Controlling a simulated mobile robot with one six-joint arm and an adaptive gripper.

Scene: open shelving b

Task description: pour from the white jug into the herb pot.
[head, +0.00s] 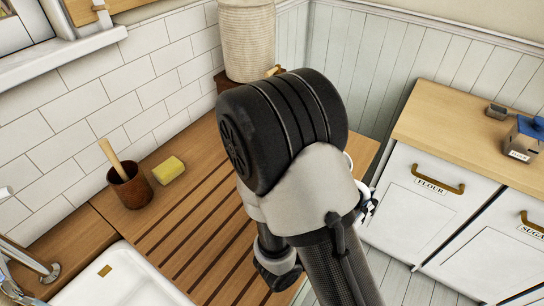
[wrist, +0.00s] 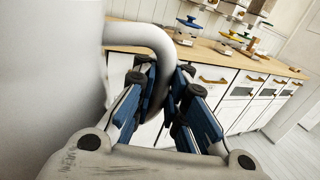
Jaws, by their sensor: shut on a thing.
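The white jug (wrist: 50,80) fills the left of the wrist view, close to the camera. Its curved handle (wrist: 150,35) comes down between the blue fingers of my gripper (wrist: 160,95), which are shut on it. The jug's mouth and contents are out of the wrist view. In the head view my arm hides the gripper and nearly all of the jug. I cannot make out a herb pot with leaves in either view.
A brown pot (head: 130,190) holding a wooden handle and a yellow sponge (head: 169,171) stand by the tiled wall. A ribbed beige cylinder (head: 246,40) stands in the back corner. A white sink (head: 125,280) lies front left. Slatted counter left of my arm is clear.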

